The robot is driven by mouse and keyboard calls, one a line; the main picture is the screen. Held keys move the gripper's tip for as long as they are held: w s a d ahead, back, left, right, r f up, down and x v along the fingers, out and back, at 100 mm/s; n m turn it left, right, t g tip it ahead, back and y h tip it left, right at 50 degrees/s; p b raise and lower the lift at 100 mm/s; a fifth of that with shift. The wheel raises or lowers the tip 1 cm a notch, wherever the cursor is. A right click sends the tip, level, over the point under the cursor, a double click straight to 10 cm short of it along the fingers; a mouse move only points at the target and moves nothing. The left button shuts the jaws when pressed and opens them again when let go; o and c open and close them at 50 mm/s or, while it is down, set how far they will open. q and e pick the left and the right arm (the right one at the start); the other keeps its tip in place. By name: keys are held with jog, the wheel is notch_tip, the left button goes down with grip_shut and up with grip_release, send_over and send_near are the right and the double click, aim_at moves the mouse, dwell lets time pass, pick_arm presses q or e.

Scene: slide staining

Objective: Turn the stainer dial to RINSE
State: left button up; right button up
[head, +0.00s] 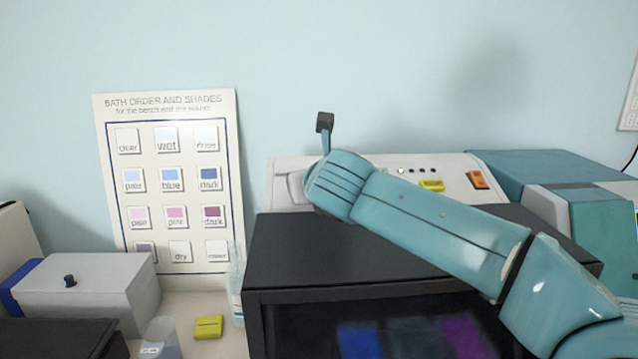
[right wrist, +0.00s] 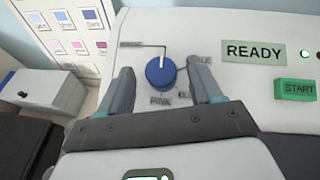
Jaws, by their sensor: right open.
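The stainer's round blue dial (right wrist: 160,74) shows in the right wrist view on the white panel (right wrist: 225,25). A small white mark shows near its top edge. "PINK" reads below it; the other labels around it are partly covered or too small to read surely. My right gripper (right wrist: 161,66) is open, with one finger on each side of the dial and apparently apart from it. In the head view my teal right arm hides the dial and the right gripper. The stainer (head: 262,235) stands behind and below that arm. My left gripper is not in view.
A "READY" sign (right wrist: 254,53) and a green START button (right wrist: 296,89) are right of the dial. A shade chart (head: 168,185), grey box (head: 95,285), bottle (head: 236,295) and yellow block (head: 208,327) are left of the stainer. A teal machine (head: 600,235) stands at right.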

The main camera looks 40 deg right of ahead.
jog(key=b+v, duration=0.1)
jog(key=v, duration=1.3)
jog(key=shift+s+r+b, duration=0.1)
jog(key=shift+s+b, duration=0.1)
jog(key=shift+b, duration=0.15)
jog(key=shift+s+a+r, duration=0.15)
jog(key=shift+s, duration=0.3)
jog(key=shift+w, duration=0.1)
